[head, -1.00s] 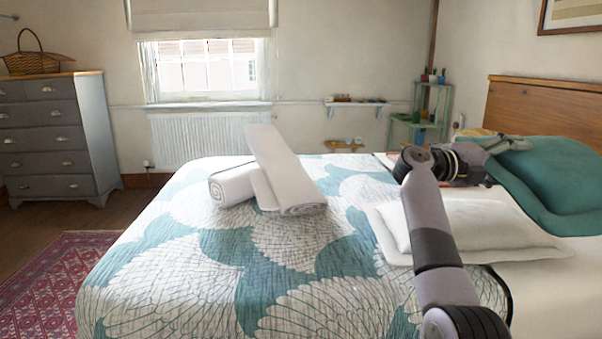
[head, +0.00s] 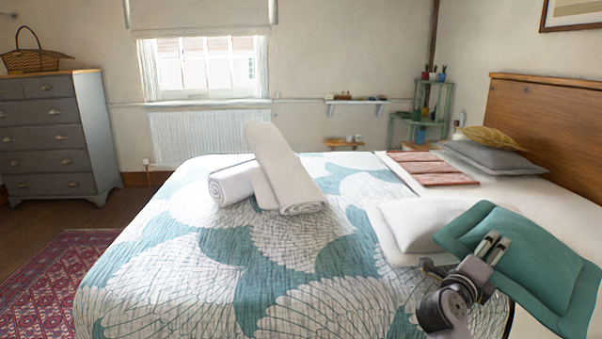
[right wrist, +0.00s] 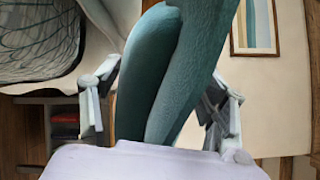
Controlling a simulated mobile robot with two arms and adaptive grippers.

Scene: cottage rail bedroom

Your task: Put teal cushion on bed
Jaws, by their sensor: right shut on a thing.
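The teal cushion (head: 535,262) is at the right of the head view, tilted, over the near right part of the bed (head: 330,285). My right gripper (head: 490,246) is shut on the cushion's near left part. In the right wrist view the cushion (right wrist: 180,75) stands between the two fingers (right wrist: 165,115). I cannot tell whether the cushion touches the bed below it. My left gripper is in neither view.
A white pillow (head: 415,222) lies just left of the cushion. Grey and mustard cushions (head: 490,156) and a red patterned cloth (head: 432,168) lie near the headboard (head: 545,120). Rolled towels (head: 285,175) lie mid-bed. The bed's near left quilt is clear.

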